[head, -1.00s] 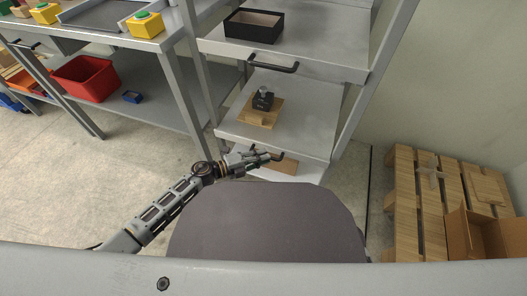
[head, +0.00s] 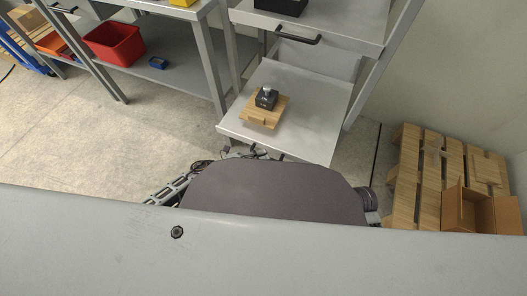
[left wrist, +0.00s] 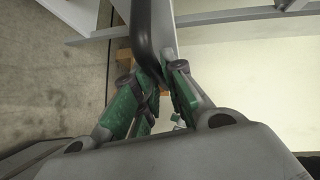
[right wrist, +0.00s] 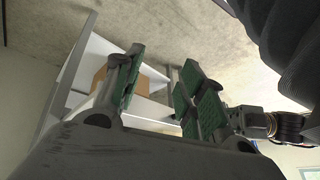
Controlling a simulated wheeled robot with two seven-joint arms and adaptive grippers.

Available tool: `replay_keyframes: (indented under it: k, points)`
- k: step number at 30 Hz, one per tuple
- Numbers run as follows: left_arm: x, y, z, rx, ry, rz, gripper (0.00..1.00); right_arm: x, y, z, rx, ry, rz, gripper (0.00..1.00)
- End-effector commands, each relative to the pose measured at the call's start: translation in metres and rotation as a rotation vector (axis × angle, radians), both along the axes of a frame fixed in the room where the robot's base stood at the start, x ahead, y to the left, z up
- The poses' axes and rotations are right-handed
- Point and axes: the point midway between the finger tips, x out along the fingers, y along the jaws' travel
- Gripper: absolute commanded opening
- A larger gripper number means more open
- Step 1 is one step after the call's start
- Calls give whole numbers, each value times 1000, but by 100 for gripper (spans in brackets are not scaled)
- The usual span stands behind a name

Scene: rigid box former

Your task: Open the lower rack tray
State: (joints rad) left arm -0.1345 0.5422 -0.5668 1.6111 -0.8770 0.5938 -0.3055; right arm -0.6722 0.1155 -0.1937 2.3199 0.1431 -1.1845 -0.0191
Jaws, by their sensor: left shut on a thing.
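The lower rack tray (head: 312,112) is a grey metal shelf that stands out from the rack below the upper tray. A wooden board (head: 281,110) lies on it with a small black device (head: 266,98) on top. My left gripper (head: 258,155) is at the tray's front edge, partly hidden by my own body. In the left wrist view its green-padded fingers (left wrist: 152,84) are shut on the dark curved tray handle (left wrist: 143,38). My right gripper (right wrist: 163,85) is open, with nothing between its fingers; it is hidden in the head view.
The upper tray (head: 345,22) with its own black handle (head: 298,38) is above. A workbench with a red bin (head: 115,42) on its lower shelf stands at left. A wooden pallet (head: 430,180) with an open cardboard box (head: 480,211) lies at right. Floor at left is clear.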

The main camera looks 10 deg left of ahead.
Motion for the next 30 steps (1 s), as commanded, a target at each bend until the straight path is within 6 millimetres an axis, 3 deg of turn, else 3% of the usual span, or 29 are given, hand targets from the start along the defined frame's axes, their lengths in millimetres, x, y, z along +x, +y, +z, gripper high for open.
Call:
replay_keyframes:
  k: [9,21,22,26,30]
  points:
    - [-20,7,0,1,0,0,0,-2,-5,18,-28,23,6,40]
    - [-22,8,-1,1,0,1,0,-2,-6,19,-32,28,7,40]
    - [-22,8,-1,1,0,1,13,-2,-6,19,-32,27,7,40]
    - [-22,8,0,1,0,1,30,-2,-6,19,-32,27,7,40]
    - [-22,7,0,0,0,0,34,-2,-6,19,-32,26,7,40]
